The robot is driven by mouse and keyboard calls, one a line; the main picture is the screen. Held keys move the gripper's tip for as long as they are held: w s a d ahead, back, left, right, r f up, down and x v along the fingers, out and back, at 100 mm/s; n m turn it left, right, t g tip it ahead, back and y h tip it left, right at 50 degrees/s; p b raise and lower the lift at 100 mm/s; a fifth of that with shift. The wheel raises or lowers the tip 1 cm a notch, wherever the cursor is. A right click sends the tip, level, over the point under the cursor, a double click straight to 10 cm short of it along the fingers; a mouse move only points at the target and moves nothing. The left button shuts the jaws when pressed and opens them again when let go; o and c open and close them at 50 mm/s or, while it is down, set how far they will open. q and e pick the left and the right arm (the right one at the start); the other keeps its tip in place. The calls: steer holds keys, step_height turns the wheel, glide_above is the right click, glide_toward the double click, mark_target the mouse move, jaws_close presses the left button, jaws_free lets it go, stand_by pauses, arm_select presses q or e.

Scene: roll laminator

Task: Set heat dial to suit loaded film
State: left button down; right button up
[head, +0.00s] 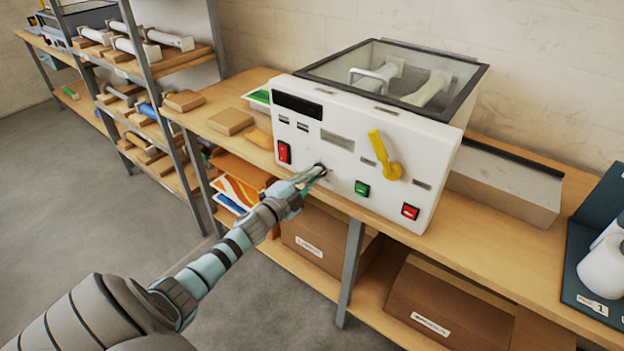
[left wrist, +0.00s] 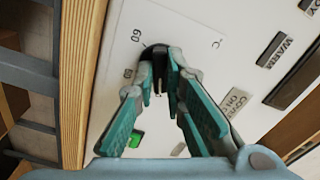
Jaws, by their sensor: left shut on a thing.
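The white laminator (head: 345,127) stands on the wooden bench with its front panel toward me. The heat dial (head: 320,166) is a small black knob low on that panel, mostly hidden by my left gripper (head: 316,175). In the left wrist view the dial (left wrist: 153,51) shows between the fingertips, with printed numbers, one reading 60, and a °C mark around it. My left gripper (left wrist: 164,78) is shut on the dial. The dial's pointer cannot be made out. White film rolls (head: 428,88) sit under the clear lid. My right gripper is out of view.
The panel also carries a yellow lever (head: 384,156), a red rocker switch (head: 284,152), a green button (head: 362,188) and a red button (head: 410,212). A grey box (head: 505,183) stands right of the machine. Cardboard boxes (head: 450,300) fill the lower shelf.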

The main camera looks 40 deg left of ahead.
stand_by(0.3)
arm_select(q)
steer(key=c, duration=1.7)
jaws_free()
steer(key=shift+o, duration=0.2)
